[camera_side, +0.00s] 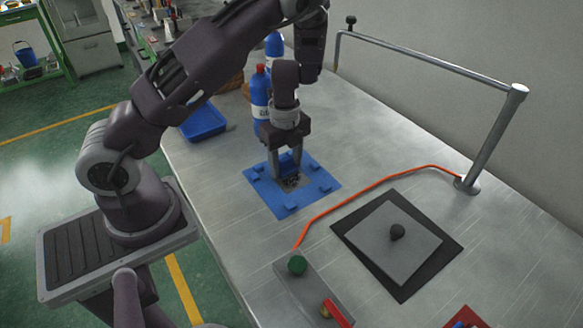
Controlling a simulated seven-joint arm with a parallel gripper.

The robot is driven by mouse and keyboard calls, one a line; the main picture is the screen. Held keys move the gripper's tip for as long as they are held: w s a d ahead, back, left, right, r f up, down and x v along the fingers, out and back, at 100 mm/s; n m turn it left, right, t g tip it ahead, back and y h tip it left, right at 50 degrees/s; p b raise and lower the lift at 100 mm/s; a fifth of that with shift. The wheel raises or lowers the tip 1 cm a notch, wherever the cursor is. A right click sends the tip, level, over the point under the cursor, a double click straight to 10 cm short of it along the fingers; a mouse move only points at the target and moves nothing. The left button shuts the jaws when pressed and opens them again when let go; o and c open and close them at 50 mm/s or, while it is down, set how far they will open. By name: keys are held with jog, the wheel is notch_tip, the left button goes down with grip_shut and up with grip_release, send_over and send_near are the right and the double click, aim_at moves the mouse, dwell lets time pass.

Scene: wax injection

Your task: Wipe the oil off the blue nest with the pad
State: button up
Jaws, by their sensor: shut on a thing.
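The blue nest (269,197) is a flat blue plate with raised blocks on the metal table, near the middle of the side view. A small dark patch shows at its centre, under the fingers. My gripper (286,170) points down over the nest, its fingers reaching close to the middle of it. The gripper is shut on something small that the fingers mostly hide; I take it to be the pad. I cannot tell whether the dark patch is oil, the pad, or both.
Blue bottles (259,95) and a blue tray (204,122) stand behind the nest. A dark mat with a grey knobbed plate (385,245) lies to the right. An orange cord (345,190) runs to a metal post (490,140).

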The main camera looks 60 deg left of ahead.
aim_at(299, 188)
jog(key=shift+a, duration=0.45)
jog(key=shift+d, duration=3.45)
jog(key=shift+s+d, duration=0.15)
jog(key=shift+s, duration=0.05)
jog(key=shift+a, duration=3.55)
jog(key=shift+d, duration=3.3)
jog(key=shift+w+d+r, duration=0.1)
jog(key=shift+d+r, duration=0.05)
jog(key=shift+d, duration=0.1)
notch_tip(299, 188, up, 8)
jog(key=shift+a, duration=0.1)
